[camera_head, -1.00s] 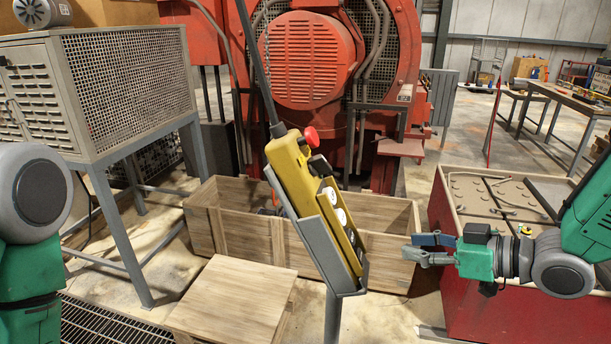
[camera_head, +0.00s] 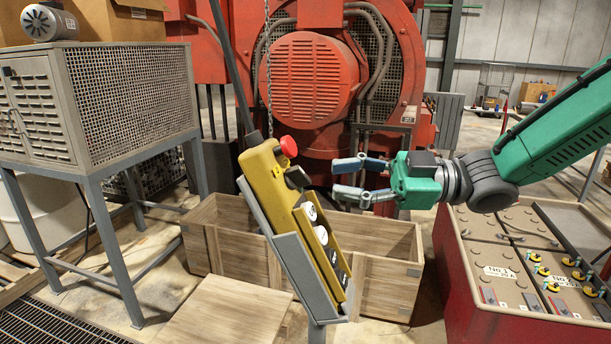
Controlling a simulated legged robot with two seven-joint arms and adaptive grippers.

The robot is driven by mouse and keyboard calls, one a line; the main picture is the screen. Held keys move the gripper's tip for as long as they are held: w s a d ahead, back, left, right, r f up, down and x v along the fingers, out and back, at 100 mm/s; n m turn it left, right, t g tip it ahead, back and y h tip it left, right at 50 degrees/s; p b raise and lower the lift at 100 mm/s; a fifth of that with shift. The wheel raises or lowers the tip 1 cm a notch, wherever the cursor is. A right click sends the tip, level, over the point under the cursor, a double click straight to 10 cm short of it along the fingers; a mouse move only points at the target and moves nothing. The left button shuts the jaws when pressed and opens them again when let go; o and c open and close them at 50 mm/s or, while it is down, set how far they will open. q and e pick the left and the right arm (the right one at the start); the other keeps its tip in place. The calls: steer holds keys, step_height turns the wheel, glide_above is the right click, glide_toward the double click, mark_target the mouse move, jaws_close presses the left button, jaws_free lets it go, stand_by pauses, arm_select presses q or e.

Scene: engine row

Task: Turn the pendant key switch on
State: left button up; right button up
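The yellow pendant (camera_head: 272,190) sits tilted in a grey holder (camera_head: 291,262) on a post, in the middle of the head view. It has a red mushroom button (camera_head: 289,146) at its top, a black key switch (camera_head: 297,177) just below on its right side, and white round buttons (camera_head: 320,235) and dark ones lower down. My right gripper (camera_head: 342,180) is to the right of the pendant, level with the black switch, fingers pointing left. Its fingers are apart with nothing between them, and a gap shows between them and the pendant. My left gripper is out of view.
A wooden crate (camera_head: 385,270) stands behind the pendant, with a wooden box top (camera_head: 225,312) in front. A grey mesh cabinet (camera_head: 130,100) is at left. A red machine (camera_head: 310,70) fills the back. A red battery box (camera_head: 465,290) stands at right, below my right arm.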

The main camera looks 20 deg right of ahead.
mark_target(309, 178)
steer(key=x, duration=0.4)
steer(key=shift+w+d+f, duration=0.1)
steer(key=shift+w+d, duration=0.05)
steer(key=shift+x, duration=0.8)
jaws_close()
steer(key=shift+d, duration=0.1)
